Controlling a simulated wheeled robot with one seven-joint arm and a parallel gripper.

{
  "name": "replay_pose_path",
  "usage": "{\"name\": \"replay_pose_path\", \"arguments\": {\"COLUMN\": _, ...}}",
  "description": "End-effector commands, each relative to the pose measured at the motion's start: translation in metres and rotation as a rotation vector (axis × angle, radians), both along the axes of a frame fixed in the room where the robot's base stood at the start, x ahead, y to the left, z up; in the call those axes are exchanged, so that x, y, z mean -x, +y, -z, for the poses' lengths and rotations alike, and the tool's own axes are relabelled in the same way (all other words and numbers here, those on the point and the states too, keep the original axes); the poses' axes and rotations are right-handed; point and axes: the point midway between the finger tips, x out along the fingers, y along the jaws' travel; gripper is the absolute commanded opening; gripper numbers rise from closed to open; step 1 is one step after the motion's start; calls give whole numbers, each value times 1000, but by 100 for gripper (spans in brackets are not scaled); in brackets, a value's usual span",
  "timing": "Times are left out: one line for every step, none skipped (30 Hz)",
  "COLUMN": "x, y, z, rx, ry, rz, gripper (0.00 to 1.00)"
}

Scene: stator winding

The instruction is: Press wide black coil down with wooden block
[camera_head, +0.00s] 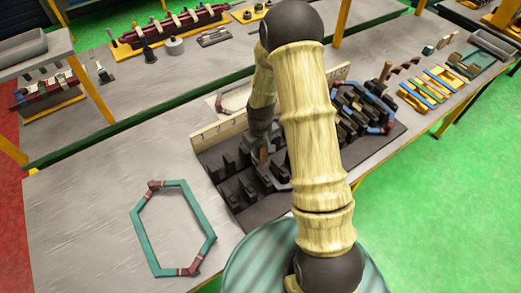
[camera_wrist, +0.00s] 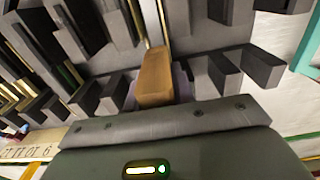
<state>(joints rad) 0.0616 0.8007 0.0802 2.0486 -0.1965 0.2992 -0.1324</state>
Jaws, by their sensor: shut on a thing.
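My gripper (camera_head: 262,150) is over the dark toothed stator fixture (camera_head: 232,190), partly hidden behind my arm in the head view. In the wrist view it is shut on a brown wooden block (camera_wrist: 154,75). The block reaches down among the black teeth (camera_wrist: 226,73) of the fixture. Whether it touches a coil below is hidden. Thin yellowish and dark strips lie between some teeth near the block. I cannot tell the wide black coil apart from the dark fixture in either view.
A teal hexagonal coil (camera_head: 207,235) with maroon ends lies on the bare table to the left. Blue and red coils (camera_head: 372,110) sit on the fixture's right part. Colored strips and wooden trays (camera_head: 412,98) lie farther right. A ruler-like wooden strip (camera_head: 215,130) edges the fixture.

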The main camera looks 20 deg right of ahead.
Motion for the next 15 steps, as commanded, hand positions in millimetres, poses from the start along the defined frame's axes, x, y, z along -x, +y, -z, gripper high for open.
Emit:
{"name": "replay_pose_path", "arguments": {"x": 0, "y": 0, "z": -8, "rx": 0, "ry": -1, "rz": 0, "gripper": 0}}
{"name": "replay_pose_path", "arguments": {"x": 0, "y": 0, "z": -10, "rx": 0, "ry": -1, "rz": 0, "gripper": 0}}
{"name": "replay_pose_path", "arguments": {"x": 0, "y": 0, "z": -13, "rx": 0, "ry": -1, "rz": 0, "gripper": 0}}
{"name": "replay_pose_path", "arguments": {"x": 0, "y": 0, "z": -15, "rx": 0, "ry": -1, "rz": 0, "gripper": 0}}
{"name": "replay_pose_path", "arguments": {"x": 0, "y": 0, "z": -18, "rx": 0, "ry": -1, "rz": 0, "gripper": 0}}
{"name": "replay_pose_path", "arguments": {"x": 0, "y": 0, "z": -21, "rx": 0, "ry": -1, "rz": 0, "gripper": 0}}
{"name": "replay_pose_path", "arguments": {"x": 0, "y": 0, "z": -23, "rx": 0, "ry": -1, "rz": 0, "gripper": 0}}
{"name": "replay_pose_path", "arguments": {"x": 0, "y": 0, "z": -26, "rx": 0, "ry": 0, "rz": 0, "gripper": 0}}
{"name": "replay_pose_path", "arguments": {"x": 0, "y": 0, "z": -29, "rx": 0, "ry": 0, "rz": 0, "gripper": 0}}
{"name": "replay_pose_path", "arguments": {"x": 0, "y": 0, "z": -31, "rx": 0, "ry": 0, "rz": 0, "gripper": 0}}
{"name": "replay_pose_path", "arguments": {"x": 0, "y": 0, "z": -34, "rx": 0, "ry": 0, "rz": 0, "gripper": 0}}
{"name": "replay_pose_path", "arguments": {"x": 0, "y": 0, "z": -37, "rx": 0, "ry": 0, "rz": 0, "gripper": 0}}
{"name": "replay_pose_path", "arguments": {"x": 0, "y": 0, "z": -40, "rx": 0, "ry": 0, "rz": 0, "gripper": 0}}
{"name": "replay_pose_path", "arguments": {"x": 0, "y": 0, "z": -42, "rx": 0, "ry": 0, "rz": 0, "gripper": 0}}
{"name": "replay_pose_path", "arguments": {"x": 0, "y": 0, "z": -45, "rx": 0, "ry": 0, "rz": 0, "gripper": 0}}
